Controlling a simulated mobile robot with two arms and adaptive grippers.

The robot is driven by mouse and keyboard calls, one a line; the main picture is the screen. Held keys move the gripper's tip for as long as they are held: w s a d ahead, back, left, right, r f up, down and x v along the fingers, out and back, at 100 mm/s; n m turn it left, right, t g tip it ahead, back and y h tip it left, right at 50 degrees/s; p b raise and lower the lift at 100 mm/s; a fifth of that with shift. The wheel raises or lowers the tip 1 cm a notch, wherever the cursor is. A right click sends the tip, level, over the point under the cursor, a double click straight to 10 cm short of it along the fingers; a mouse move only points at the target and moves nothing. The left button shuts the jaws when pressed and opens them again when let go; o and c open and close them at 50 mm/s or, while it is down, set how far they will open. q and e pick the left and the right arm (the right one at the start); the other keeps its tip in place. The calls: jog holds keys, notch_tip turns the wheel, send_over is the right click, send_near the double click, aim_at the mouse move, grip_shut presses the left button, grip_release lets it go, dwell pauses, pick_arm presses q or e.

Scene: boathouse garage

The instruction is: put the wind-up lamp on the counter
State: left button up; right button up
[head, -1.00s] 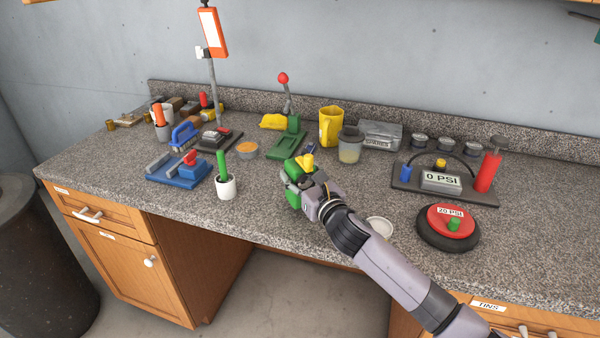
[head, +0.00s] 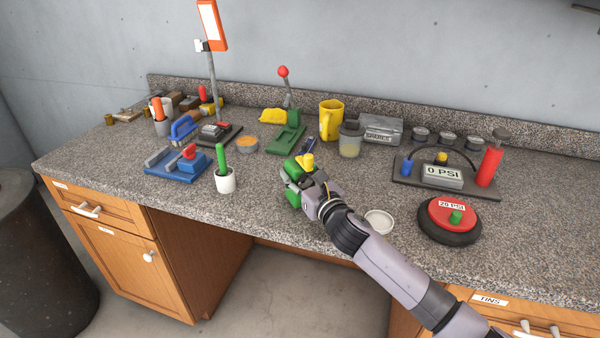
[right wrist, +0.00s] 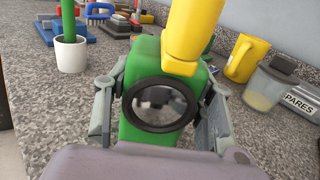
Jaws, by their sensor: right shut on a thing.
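The wind-up lamp is a green body (head: 292,170) with a yellow crank on top. My right gripper (head: 307,184) is shut on it over the front part of the counter (head: 300,236). In the right wrist view the lamp (right wrist: 149,129) sits between the two fingers, its round dark-rimmed lens facing the camera and the yellow crank (right wrist: 190,35) rising above. The lamp's underside is hidden, so I cannot tell whether it touches the counter. My left gripper is not in view.
A white cup (head: 226,183) with a green handle stands left of the lamp. A green lever press (head: 286,139) and a jar (head: 350,140) stand behind. Bare counter surrounds the lamp's front.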

jog(key=shift+f, duration=0.1)
dwell(0.5)
jog(key=o, duration=1.4)
jog(key=shift+o, duration=1.2)
jog(key=shift+f, duration=0.15)
jog(key=v, duration=1.2)
jog(key=shift+c, duration=0.2)
